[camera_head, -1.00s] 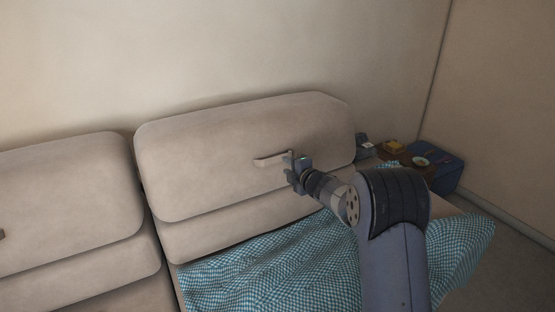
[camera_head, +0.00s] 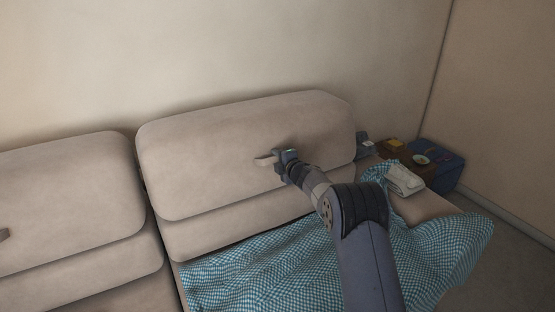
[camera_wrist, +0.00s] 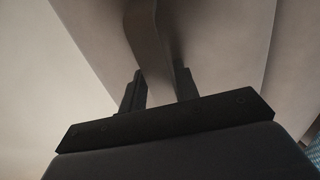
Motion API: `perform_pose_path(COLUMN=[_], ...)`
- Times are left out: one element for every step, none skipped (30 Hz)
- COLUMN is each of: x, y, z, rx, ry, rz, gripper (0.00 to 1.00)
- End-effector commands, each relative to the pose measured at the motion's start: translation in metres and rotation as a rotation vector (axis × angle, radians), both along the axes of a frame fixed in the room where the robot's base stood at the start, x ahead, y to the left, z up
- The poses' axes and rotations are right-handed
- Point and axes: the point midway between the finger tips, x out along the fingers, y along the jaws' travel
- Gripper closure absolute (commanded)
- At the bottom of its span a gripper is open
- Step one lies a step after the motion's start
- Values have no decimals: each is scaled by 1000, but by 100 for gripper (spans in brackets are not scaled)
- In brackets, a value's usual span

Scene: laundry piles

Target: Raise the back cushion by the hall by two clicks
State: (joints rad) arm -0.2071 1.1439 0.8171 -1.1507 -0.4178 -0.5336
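The right back cushion (camera_head: 230,165) is a beige padded block leaning against the wall. A short pull strap (camera_head: 264,161) of the same colour sits on its front face. My gripper (camera_head: 278,157) is at the strap's right end, close to the cushion face. In the wrist view my gripper (camera_wrist: 160,92) shows two dark fingers standing apart, with the strap (camera_wrist: 150,45) running down between them. I see no clear squeeze on the strap. A second back cushion (camera_head: 65,200) stands to the left, with a darker strap at its left edge of view.
A blue-and-white checked cloth (camera_head: 270,275) covers the seat below. The wall is close behind the cushions.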

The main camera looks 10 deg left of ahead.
Motion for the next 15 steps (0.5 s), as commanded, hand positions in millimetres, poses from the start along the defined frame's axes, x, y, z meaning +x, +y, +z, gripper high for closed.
perform_pose_path(x=[0, 0, 0, 0, 0, 0, 0, 0, 0, 0, 0, 0, 0, 0, 0], y=[0, 0, 0, 0, 0, 0, 0, 0, 0, 0, 0, 0, 0, 0, 0], z=[0, 0, 0, 0, 0, 0, 0, 0, 0, 0, 0, 0, 0, 0, 0], rx=[0, 0, 0, 0, 0, 0, 0, 0, 0, 0, 0, -1, -1, -1, -1], ry=[0, 0, 0, 0, 0, 0, 0, 0, 0, 0, 0, 1, 1, 1, 1], rz=[0, 0, 0, 0, 0, 0, 0, 0, 0, 0, 0, 0, 0, 0, 0], gripper=[70, 70, 72, 74, 77, 80, 83, 85, 88, 91, 93, 96, 99, 100, 100])
